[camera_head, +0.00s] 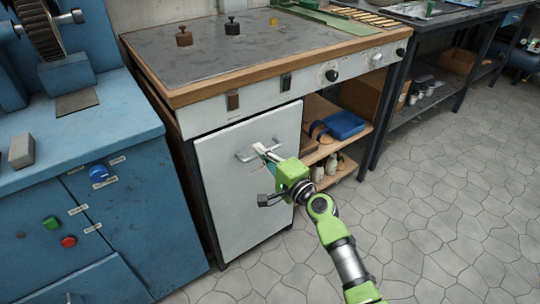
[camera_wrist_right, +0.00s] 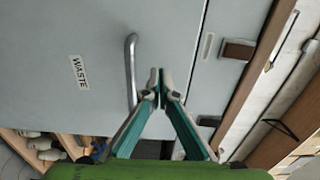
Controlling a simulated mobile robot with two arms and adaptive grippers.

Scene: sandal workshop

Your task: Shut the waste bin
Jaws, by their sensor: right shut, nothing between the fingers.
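The waste bin (camera_head: 235,195) is a pale grey front panel under the workbench, with a bar handle (camera_head: 245,155) near its top. In the right wrist view the panel (camera_wrist_right: 60,35) carries a "WASTE" label (camera_wrist_right: 79,73), and the metal handle (camera_wrist_right: 131,65) shows beside my fingers. The panel looks nearly in line with the bench front; I cannot tell whether a small gap is left. My right gripper (camera_head: 262,150) is shut and empty, its fingertips (camera_wrist_right: 160,76) close in front of the panel by the handle. I cannot tell if they touch. My left gripper is out of view.
The workbench (camera_head: 185,85) stands above the bin. Beside the bin, open shelves hold a blue item (camera_head: 344,124) and small bottles. A blue machine cabinet (camera_head: 130,200) stands close on the left. The stone-patterned floor (camera_head: 450,200) is clear at right.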

